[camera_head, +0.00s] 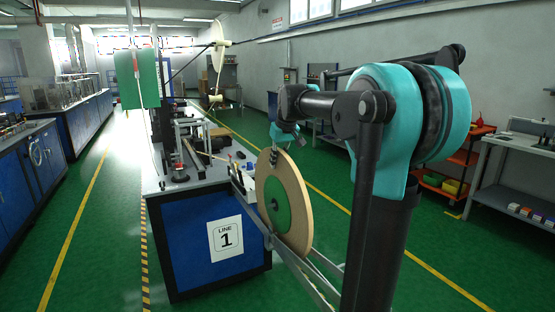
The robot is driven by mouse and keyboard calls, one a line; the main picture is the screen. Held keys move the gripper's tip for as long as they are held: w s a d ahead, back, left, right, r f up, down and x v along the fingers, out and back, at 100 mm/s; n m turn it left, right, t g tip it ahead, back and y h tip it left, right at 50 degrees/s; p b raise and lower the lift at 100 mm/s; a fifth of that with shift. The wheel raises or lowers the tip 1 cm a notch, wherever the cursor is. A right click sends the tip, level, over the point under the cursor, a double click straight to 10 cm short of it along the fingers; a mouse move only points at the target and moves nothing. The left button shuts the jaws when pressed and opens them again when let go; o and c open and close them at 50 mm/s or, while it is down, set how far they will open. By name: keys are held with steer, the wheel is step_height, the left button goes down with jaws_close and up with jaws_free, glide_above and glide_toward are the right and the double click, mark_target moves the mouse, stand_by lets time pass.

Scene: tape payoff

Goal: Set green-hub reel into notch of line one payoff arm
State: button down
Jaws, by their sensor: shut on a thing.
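The green-hub reel (298,188) is a large tan disc with a green centre, standing upright at the front right corner of the line one bench. My gripper (273,157) is at the reel's upper rim and shut on it, coming down from above. The line one payoff arm (300,270) is a pair of grey metal bars running from the bench corner toward the lower right. The reel's lower part overlaps these bars. The notch is hidden, and I cannot tell whether the reel's axle touches it.
The blue line one bench (180,245) bears a "LINE 1" sign (225,239) and machine parts on top. A green sheet (136,78) hangs at the upper left. Blue cabinets (25,180) stand left, a grey workbench (515,185) right.

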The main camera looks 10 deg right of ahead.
mark_target(278, 179)
steer(key=shift+f, duration=6.35)
